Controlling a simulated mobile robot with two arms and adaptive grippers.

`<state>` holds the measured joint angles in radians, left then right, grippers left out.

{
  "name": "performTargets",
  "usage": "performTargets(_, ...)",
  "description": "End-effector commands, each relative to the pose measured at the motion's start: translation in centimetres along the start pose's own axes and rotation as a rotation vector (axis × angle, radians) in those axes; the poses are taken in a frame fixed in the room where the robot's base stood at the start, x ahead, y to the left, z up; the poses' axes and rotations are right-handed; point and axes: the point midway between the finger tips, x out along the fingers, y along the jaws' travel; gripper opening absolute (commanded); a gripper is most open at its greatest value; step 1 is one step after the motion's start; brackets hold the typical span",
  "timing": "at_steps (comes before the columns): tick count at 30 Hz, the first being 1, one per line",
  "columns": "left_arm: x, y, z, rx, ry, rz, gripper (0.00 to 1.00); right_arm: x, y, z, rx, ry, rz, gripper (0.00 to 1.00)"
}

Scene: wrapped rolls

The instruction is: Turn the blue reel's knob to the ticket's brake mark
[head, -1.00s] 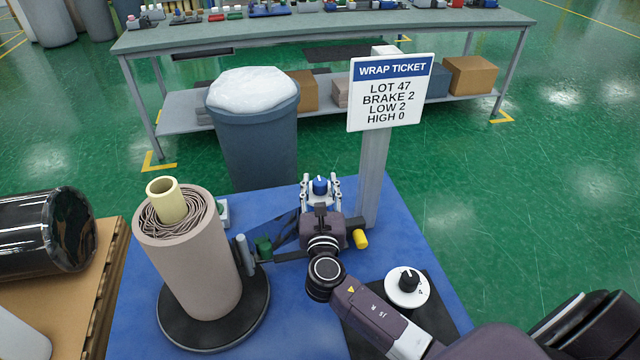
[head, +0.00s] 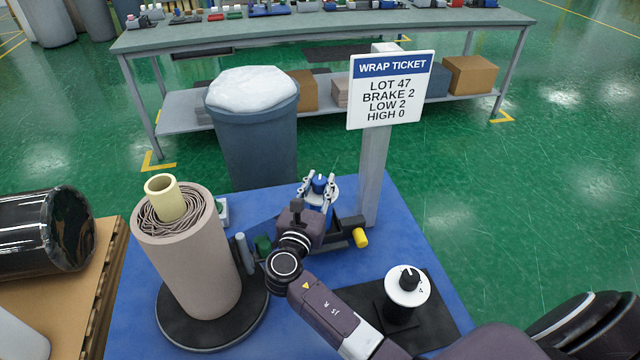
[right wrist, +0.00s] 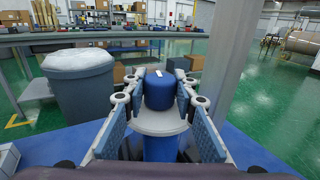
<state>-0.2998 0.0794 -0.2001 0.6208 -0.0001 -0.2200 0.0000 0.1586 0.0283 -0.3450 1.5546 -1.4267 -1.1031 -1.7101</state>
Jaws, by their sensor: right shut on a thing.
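The blue knob (head: 319,183) stands on a white dial on top of the blue reel, at the far side of the blue mat. My right gripper (head: 318,188) is shut on this knob, one finger on each side. In the right wrist view the knob (right wrist: 160,90) has a white mark on top, pointing away from my wrist. The white dial (right wrist: 159,123) shows in front of it, but I can read no numbers there. The wrap ticket (head: 390,90) reads LOT 47, BRAKE 2, LOW 2, HIGH 0. My left gripper is not in view.
A wrapped roll (head: 187,255) stands on a black turntable at left. A black knob on a white dial (head: 407,287) stands near my right forearm. A yellow handle end (head: 361,238) and the ticket's post (head: 372,175) are close right of my gripper. A bin (head: 255,135) stands behind.

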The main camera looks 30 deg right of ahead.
Motion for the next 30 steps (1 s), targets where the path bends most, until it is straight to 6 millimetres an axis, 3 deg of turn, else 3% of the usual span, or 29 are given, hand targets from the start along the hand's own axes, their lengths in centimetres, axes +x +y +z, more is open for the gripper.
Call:
performTargets(12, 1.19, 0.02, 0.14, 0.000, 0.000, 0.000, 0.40, 0.07, 0.07, -0.01, 0.002, -0.001, -0.196, 0.01)
performTargets(28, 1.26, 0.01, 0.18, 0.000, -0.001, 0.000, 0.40, 0.11, -0.07, 0.11, 0.000, -0.003, -0.224, 0.01)
performTargets(29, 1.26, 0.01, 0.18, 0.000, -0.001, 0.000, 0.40, 0.12, -0.07, 0.11, 0.000, -0.003, -0.224, 0.29)
performTargets(30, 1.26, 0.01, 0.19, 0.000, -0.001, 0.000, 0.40, 0.11, -0.07, 0.10, 0.000, -0.003, -0.224, 0.33)
